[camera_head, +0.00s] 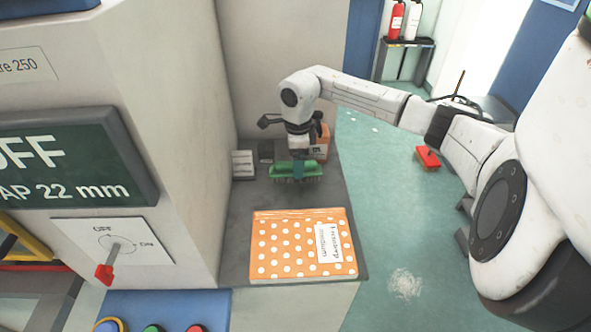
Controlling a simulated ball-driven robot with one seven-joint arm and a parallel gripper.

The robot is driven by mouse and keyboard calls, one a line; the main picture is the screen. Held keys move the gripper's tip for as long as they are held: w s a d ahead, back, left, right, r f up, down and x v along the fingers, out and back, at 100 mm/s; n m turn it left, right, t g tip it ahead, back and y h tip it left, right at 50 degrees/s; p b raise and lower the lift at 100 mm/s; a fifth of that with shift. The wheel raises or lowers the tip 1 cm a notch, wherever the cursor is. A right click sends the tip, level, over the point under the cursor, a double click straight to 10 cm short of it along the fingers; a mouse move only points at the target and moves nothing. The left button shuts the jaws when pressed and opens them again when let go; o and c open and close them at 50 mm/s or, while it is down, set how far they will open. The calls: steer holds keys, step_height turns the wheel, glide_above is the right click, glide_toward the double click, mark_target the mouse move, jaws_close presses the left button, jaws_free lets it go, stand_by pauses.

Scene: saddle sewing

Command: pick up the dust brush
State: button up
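A green brush (280,170) with bristles pointing down is at the back of the grey counter, behind an orange polka-dot booklet. It looks like the dust brush. My gripper (298,168) points down right at the brush, with its fingers over the brush's middle. The gripper hides part of the brush's top. I cannot tell whether the fingers are closed on it, or whether the brush rests on the counter or is slightly raised.
The orange booklet (290,262) lies at the counter's (236,240) front. An orange box (321,143) and small dark and white items stand behind the brush. A tall grey cabinet wall borders the left. A red brush-like object (427,157) is on the green floor (385,225) at right.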

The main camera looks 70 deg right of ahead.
steer(key=shift+f+p, duration=0.4)
steer(key=shift+f, duration=1.55)
steer(key=shift+c, duration=0.3)
steer(key=c, duration=1.2)
steer(key=shift+o, duration=0.2)
steer(key=shift+r, duration=0.15)
steer(key=shift+r+b, duration=0.4)
steer(key=shift+r, duration=0.15)
steer(key=s+a+r+b, duration=0.4)
steer(key=s+a+r, duration=0.3)
steer(key=s+r, duration=0.4)
steer(key=shift+s+r, duration=0.35)
steer(key=shift+s, duration=0.3)
